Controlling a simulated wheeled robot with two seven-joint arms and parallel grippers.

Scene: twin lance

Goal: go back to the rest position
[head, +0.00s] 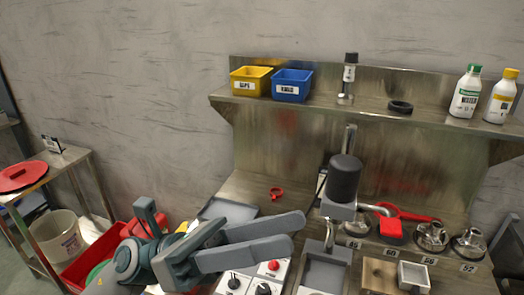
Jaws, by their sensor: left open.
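My left gripper (296,233) comes in from the lower left and reaches over the steel counter (240,188). Its two long grey fingers point right and stand apart, with nothing visible between them. The fingers pass in front of a tray and are above a control panel with a red button (273,265). The tips are left of a black-topped metal device (343,178). My right gripper is not in view.
A steel shelf (380,112) holds a yellow bin (250,82), a blue bin (291,86), a black-capped cylinder, a black ring and two bottles (466,92). A red-handled tool (400,215) and round metal pieces (432,237) are right. A side table (60,160) stands left.

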